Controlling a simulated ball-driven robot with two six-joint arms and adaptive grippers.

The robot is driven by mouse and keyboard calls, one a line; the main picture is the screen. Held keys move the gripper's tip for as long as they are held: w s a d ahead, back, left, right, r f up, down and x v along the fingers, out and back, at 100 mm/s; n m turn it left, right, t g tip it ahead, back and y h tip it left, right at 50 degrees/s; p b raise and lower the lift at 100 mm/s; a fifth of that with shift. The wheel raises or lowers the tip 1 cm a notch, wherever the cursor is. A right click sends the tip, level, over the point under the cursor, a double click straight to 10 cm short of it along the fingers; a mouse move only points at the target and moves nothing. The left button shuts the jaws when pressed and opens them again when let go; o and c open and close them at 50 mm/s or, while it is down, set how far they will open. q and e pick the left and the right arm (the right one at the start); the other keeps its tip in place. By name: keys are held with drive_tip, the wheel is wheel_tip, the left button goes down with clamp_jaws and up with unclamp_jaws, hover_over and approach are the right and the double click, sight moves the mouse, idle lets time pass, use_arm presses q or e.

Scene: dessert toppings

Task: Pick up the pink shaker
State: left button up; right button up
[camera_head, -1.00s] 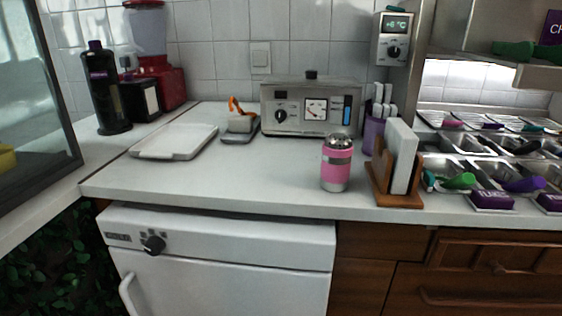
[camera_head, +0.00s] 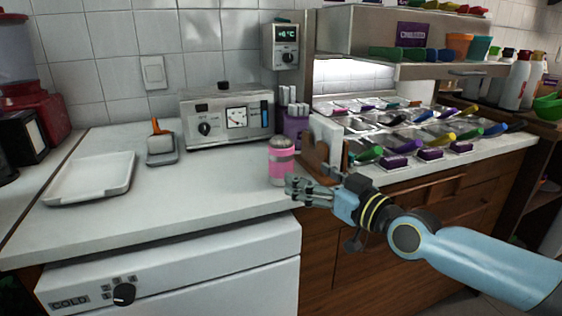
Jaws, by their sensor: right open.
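The pink shaker (camera_head: 281,161) stands upright on the white counter near its front edge. It has a pink body with silver bands and a grey metal top. My right gripper (camera_head: 296,189) is open, reaching in from the right in front of the shaker's lower part. Its fingers overlap the shaker's lower right side in the picture; I cannot tell whether they touch it. My left gripper is not in view.
A wooden holder (camera_head: 318,165) with white boards stands close right of the shaker, behind my gripper. A purple cup (camera_head: 296,127) and a grey appliance (camera_head: 227,118) stand behind. A white tray (camera_head: 90,178) lies left.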

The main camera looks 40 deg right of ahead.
sight(289, 168)
drive_tip(key=w, duration=0.1)
drive_tip(key=w+b, duration=0.1)
drive_tip(key=w, duration=0.3)
drive_tip(key=shift+f, duration=0.25)
drive_tip(key=w, duration=0.1)
drive_tip(key=w+b, duration=0.1)
drive_tip(key=w, duration=0.1)
drive_tip(key=w+b, duration=0.1)
drive_tip(key=shift+w+a+f, duration=0.2)
drive_tip(key=shift+a+f, duration=0.05)
drive_tip(key=shift+w, duration=0.35)
drive_tip(key=shift+r, duration=0.1)
drive_tip(key=c, duration=1.3)
